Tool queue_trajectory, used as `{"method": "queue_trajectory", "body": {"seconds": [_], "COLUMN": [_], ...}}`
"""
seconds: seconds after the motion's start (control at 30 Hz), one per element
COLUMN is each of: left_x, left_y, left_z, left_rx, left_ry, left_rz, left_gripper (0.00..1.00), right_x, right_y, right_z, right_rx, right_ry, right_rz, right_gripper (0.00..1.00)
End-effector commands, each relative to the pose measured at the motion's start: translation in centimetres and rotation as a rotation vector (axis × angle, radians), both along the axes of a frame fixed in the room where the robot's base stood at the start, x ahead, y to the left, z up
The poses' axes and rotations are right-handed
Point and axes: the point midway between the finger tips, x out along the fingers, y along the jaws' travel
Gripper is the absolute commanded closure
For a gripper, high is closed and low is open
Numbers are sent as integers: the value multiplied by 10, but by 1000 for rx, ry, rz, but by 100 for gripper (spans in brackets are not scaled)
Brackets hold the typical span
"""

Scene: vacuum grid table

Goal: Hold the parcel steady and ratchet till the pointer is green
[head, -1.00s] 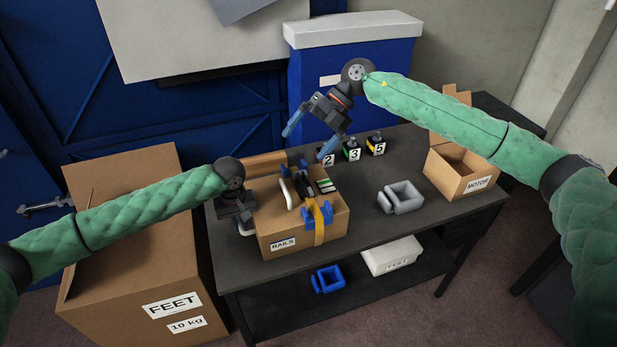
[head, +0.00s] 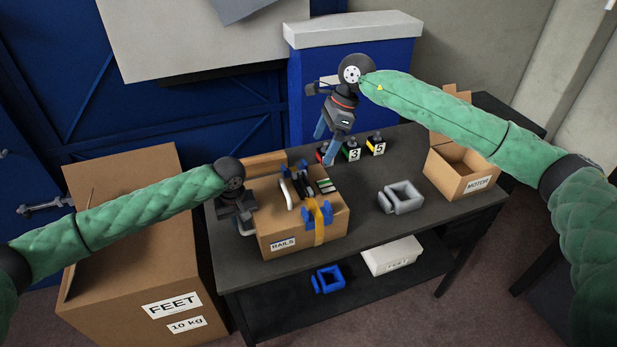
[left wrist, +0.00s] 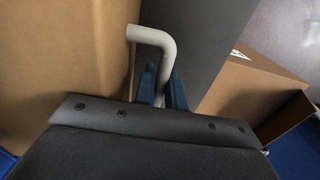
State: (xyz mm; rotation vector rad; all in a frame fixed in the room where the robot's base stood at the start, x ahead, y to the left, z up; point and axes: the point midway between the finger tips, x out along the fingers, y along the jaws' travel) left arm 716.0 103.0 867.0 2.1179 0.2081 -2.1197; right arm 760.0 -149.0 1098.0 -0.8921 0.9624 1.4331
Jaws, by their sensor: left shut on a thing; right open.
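The parcel (head: 278,223) is a cardboard box labelled RAILS on the dark table. A yellow strap (head: 320,228) with blue fittings (head: 318,214) runs over its right part. A black ratchet-like handle (head: 303,187) and a small panel with green and white marks (head: 326,186) lie on its top; the pointer is too small to make out. My left gripper (head: 242,222) is at the parcel's left side. In the left wrist view its blue fingers are shut on a white bent handle (left wrist: 153,38) beside the cardboard. My right gripper (head: 325,146) is open and empty, above and behind the parcel.
Small numbered bottles (head: 354,150) stand behind the parcel, close to my right gripper. A grey square holder (head: 400,197) and an open MOTOR box (head: 462,168) stand to the right. A large FEET box (head: 130,270) stands left of the table. The table's front right is clear.

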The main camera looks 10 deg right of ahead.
Motion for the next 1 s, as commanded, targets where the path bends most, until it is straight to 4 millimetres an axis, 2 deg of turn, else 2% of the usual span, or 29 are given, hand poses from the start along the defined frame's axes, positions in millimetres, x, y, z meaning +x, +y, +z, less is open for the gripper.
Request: {"method": "queue_trajectory", "body": {"seconds": [0.2,0.43,1.0], "left_x": [0,0,0], "left_y": [0,0,0], "left_z": [0,0,1], "left_rx": [0,0,0], "left_ry": [-1,-1,-1], "left_rz": [0,0,0], "left_gripper": [100,100,100], "right_x": [-1,-2,-9], "right_y": [-1,3,37], "right_z": [0,-9,-92], "right_rx": [9,12,12], "right_ry": [-57,-69,-68], "right_rz": [149,184,182], "right_gripper": [0,0,0]}}
